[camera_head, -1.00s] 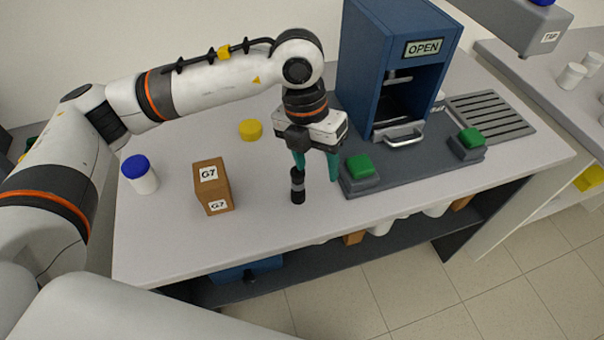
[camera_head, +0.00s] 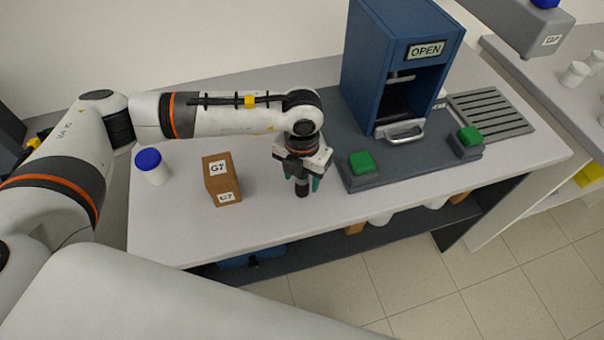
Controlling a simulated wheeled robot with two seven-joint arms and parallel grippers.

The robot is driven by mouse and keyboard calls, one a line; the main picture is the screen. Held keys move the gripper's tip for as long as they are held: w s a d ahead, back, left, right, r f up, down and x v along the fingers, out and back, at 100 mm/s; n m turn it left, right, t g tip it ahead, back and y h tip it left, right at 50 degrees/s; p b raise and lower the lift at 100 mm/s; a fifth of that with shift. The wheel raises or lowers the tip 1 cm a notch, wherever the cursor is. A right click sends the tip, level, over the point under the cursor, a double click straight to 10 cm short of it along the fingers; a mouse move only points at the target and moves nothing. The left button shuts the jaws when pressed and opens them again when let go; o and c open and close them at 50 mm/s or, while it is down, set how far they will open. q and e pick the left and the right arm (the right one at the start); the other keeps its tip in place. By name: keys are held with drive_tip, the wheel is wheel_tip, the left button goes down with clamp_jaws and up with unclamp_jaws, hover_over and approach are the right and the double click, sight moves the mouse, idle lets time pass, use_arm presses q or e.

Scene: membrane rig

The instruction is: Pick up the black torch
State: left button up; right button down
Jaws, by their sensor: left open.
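The black torch (camera_head: 302,189) stands upright on the light grey table, with its upper part hidden by my left gripper. My left gripper (camera_head: 302,184) points down right over the torch, with its green fingers on either side of it. The fingers are open, and I cannot tell whether either touches the torch. My right gripper is not in view.
A brown G7 box (camera_head: 221,181) and a white jar with a blue lid (camera_head: 152,166) stand left of the torch. To the right is a dark base with green buttons (camera_head: 361,163) and a blue cabinet (camera_head: 372,65) marked OPEN. The table's front strip is clear.

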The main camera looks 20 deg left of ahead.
use_arm(q)
drive_tip(key=shift+f, duration=0.6)
drive_tip(key=c, duration=1.1)
drive_tip(key=shift+r, duration=0.2)
